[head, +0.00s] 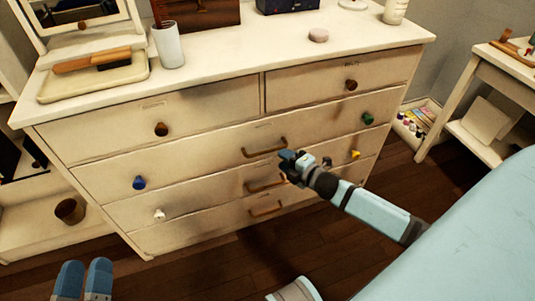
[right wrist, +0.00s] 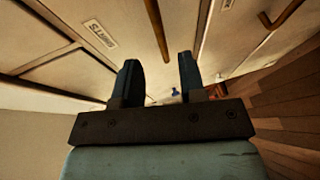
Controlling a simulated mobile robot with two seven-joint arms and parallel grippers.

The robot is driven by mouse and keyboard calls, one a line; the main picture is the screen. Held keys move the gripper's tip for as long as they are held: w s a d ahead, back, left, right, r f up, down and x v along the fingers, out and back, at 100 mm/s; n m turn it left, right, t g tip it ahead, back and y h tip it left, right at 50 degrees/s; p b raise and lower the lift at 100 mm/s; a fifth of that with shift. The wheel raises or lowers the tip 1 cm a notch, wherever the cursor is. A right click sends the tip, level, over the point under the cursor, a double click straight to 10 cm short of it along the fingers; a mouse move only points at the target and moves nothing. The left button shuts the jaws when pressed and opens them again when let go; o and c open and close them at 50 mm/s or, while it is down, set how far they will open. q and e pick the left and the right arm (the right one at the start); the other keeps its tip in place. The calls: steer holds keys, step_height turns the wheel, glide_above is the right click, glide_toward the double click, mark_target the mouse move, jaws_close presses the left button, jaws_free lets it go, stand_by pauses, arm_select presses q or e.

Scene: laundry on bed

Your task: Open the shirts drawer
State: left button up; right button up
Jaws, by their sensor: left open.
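The cream dresser has two small top drawers above several wide ones. In the right wrist view, a label reading SHIRTS (right wrist: 100,32) is on the wide drawer directly under the top pair. That shirts drawer (head: 200,155) looks shut in the head view. Its brown bar handle (head: 264,150) also shows in the right wrist view (right wrist: 157,30). My right gripper (head: 288,160) is close to the dresser front, just right of and slightly below this handle. Its two fingers are apart and empty in the right wrist view (right wrist: 160,75). My left gripper is not visible.
Lower drawers have similar handles, one of them (head: 266,184) near my right gripper. A blue knob (head: 138,182) and green knob (head: 368,118) stick out of the shirts drawer. A light blue bed (head: 470,240) fills the lower right. Blue slippers (head: 85,280) lie at lower left.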

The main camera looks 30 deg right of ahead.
mark_target(269, 151)
arm_select(q)
step_height(269, 151, down, 3)
steer(key=shift+w+d+f+g+b, duration=0.1)
steer(key=shift+d+f+g+b, duration=0.05)
steer(key=shift+g+b, duration=0.7)
arm_select(e)
steer(key=x, duration=0.7)
steer(key=shift+w, duration=0.2)
jaws_close()
